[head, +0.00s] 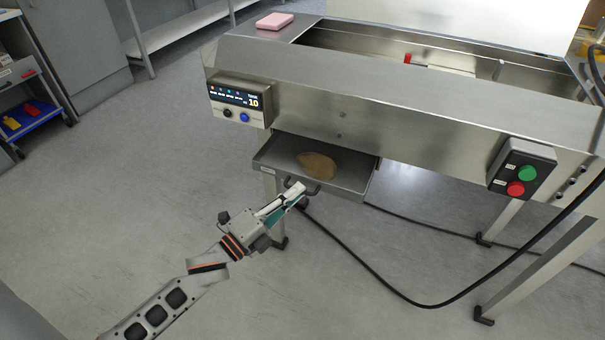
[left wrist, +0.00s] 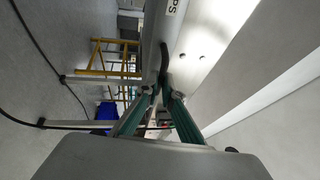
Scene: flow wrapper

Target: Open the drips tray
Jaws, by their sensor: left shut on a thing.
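The drips tray (head: 347,178) sticks out from under the front of the steel machine, with a brown puddle (head: 317,166) on its floor. Its dark handle (head: 316,189) is on the front edge. My left gripper (head: 297,190) is shut on that handle. In the left wrist view, the two fingers (left wrist: 162,92) close on the dark handle (left wrist: 164,55) beside the tray's front face (left wrist: 185,35), where part of a label shows. How far back the tray reaches under the machine is hidden. My right gripper is not in view.
The flow wrapper (head: 400,92) stands above the tray. It carries a display box (head: 239,101) and a green and red button box (head: 522,168). A black cable (head: 385,284) lies on the floor to the right. The floor in front of the tray is clear.

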